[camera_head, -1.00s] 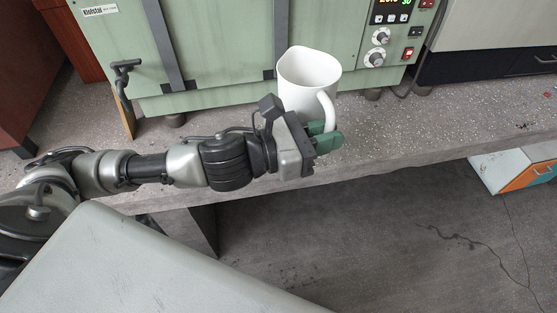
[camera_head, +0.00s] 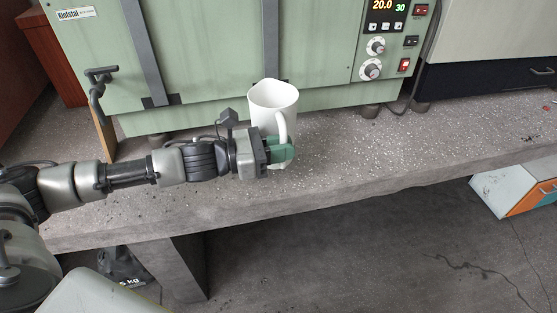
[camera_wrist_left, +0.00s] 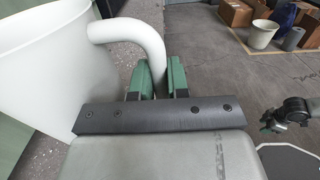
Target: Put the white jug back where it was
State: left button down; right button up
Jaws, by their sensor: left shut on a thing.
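The white jug (camera_head: 263,119) is upright over the concrete bench, in front of the green oven. My left gripper (camera_head: 281,152) is shut on the jug's handle, near its lower end, from the front left. The left wrist view shows the jug's body (camera_wrist_left: 45,60) at the left and the handle running down between the green fingers (camera_wrist_left: 160,80). The gripper partly hides the jug's base, so I cannot tell whether it touches the bench. My right gripper (camera_wrist_left: 272,124) shows small and dark at the right edge of the left wrist view; its jaws are unclear.
The green oven (camera_head: 205,60) with knobs and a lit display stands behind the jug. The concrete bench top (camera_head: 400,145) is clear to the right. A white and orange drawer unit (camera_head: 505,190) is below at the right. Bins and boxes stand far off (camera_wrist_left: 262,35).

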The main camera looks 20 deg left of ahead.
pick_arm(q)
jog(key=shift+w+a+f, duration=0.45)
jog(key=shift+w+a, duration=0.15)
jog(key=shift+w, duration=0.15)
jog(key=shift+f, duration=0.2)
notch_tip(320, 180, down, 4)
jog(key=shift+r+b, duration=0.1)
jog(key=shift+b, duration=0.2)
pick_arm(e)
jog(key=shift+w+a+r, duration=0.1)
jog(key=shift+w+r, duration=0.45)
jog(key=shift+r, duration=0.25)
jog(key=shift+w+r, duration=0.25)
pick_arm(q)
jog(key=c, duration=1.1)
grip_release()
jog(key=shift+f, duration=0.2)
pick_arm(e)
jog(key=shift+r, duration=0.2)
pick_arm(q)
jog(key=shift+r, duration=0.1)
pick_arm(e)
jog(key=shift+s, duration=0.15)
